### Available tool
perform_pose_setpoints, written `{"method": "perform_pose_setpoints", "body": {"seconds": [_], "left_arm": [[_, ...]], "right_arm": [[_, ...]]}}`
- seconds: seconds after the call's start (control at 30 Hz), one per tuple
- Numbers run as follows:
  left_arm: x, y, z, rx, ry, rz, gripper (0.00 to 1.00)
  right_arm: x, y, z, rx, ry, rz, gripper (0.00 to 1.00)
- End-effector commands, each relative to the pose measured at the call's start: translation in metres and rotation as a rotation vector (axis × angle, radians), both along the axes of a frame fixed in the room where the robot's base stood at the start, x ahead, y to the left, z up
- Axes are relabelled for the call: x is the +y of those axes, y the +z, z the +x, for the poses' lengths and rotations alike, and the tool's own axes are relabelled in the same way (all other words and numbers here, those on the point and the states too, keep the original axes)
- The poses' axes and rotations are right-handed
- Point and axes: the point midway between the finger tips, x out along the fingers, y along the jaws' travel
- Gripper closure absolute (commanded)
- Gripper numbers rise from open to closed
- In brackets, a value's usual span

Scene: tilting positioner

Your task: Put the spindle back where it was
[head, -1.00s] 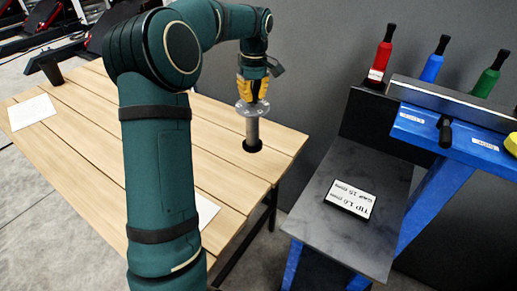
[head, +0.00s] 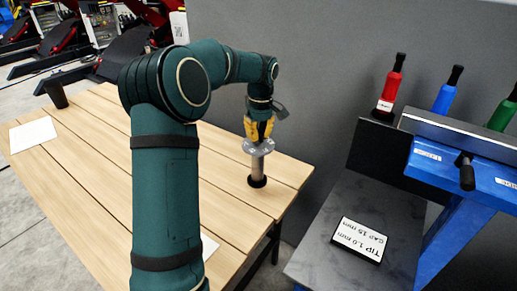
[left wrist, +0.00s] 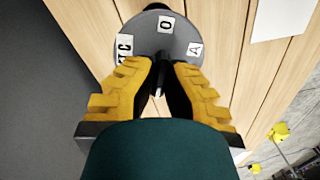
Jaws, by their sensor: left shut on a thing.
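The spindle is a grey metal shaft (head: 257,167) with a flat round disc (head: 258,147) near its top. It stands about upright, its lower end meeting a small black round base (head: 257,182) on the wooden table; how deep it sits I cannot tell. My left gripper (head: 259,134), with yellow fingers, is above the disc and shut on the spindle's top. In the left wrist view the fingertips (left wrist: 166,68) close at the disc (left wrist: 150,42), which bears white labels, among them O and A. My right gripper is not in view.
The wooden table (head: 100,150) holds a dark cup (head: 54,92) and white paper (head: 33,134). To the right, a dark shelf (head: 340,210) carries a sign (head: 358,240). Red (head: 391,88) and blue (head: 447,90) bottle-shaped tools stand above the blue frame (head: 470,165). A grey wall stands behind.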

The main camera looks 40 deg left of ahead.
Motion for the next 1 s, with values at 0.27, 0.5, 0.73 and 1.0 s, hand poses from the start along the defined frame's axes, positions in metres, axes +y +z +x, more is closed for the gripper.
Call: {"method": "perform_pose_setpoints", "body": {"seconds": [0.27, 0.5, 0.73, 1.0], "left_arm": [[0.000, -0.039, 0.000, 0.001, 0.000, 0.000, 1.00], [0.000, -0.042, 0.000, -0.001, 0.000, 0.001, 1.00], [0.000, -0.044, -0.001, 0.002, 0.000, 0.000, 0.66], [0.000, -0.044, 0.000, 0.002, 0.000, 0.000, 0.66]], "right_arm": [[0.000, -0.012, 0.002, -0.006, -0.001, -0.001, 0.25], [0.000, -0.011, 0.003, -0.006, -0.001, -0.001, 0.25], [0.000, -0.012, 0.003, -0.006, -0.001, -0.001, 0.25], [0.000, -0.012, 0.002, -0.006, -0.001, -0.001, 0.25]]}}
